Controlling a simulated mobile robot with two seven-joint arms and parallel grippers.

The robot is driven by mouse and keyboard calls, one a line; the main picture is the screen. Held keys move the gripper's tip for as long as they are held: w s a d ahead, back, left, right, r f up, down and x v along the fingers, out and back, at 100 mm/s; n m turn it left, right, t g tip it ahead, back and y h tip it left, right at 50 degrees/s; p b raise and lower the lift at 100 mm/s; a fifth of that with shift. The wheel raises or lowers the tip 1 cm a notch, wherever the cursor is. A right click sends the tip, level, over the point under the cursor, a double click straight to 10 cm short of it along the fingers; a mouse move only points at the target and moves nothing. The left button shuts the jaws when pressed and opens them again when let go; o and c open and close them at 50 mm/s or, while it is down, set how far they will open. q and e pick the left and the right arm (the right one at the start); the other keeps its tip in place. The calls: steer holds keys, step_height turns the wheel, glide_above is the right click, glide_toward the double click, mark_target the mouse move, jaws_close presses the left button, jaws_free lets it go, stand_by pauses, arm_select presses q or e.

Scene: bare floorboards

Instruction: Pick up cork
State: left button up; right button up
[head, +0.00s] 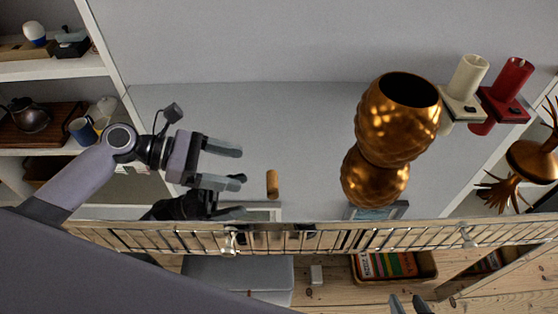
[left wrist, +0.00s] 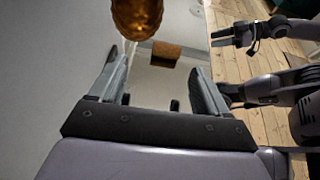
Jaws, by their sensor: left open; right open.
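The cork (head: 272,183) is a small brown cylinder on the pale, glossy surface in the head view. In the left wrist view the cork (left wrist: 166,49) lies beyond my fingertips and between their lines. My left gripper (head: 242,165) is open and empty, a short way left of the cork, its fingers pointing toward it. Its open fingers also show in the left wrist view (left wrist: 153,62). My right gripper (head: 409,303) shows only its fingertips at the bottom edge of the head view. In the left wrist view my right gripper (left wrist: 220,35) is apart from the cork.
A copper dimpled vase (head: 400,118) stands right of the cork, with a copper shape below it that looks like its reflection. Cream (head: 468,78) and red (head: 513,80) holders stand farther right. A slatted rail (head: 340,238) runs along the near edge. Shelves (head: 62,68) stand left.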

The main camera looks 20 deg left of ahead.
mark_target(268, 179)
arm_select(q)
steer(key=shift+w+d+f, duration=0.1)
steer(key=shift+w+d, duration=0.05)
steer(key=shift+d, duration=0.15)
steer(key=x, duration=0.2)
steer(key=s+x, duration=0.1)
steer(key=x, duration=0.2)
steer(key=shift+d, duration=0.3)
steer(key=shift+w+d+f, duration=0.2)
steer(key=shift+d+f, duration=0.05)
steer(key=shift+d, duration=0.2)
steer(key=c, duration=1.1)
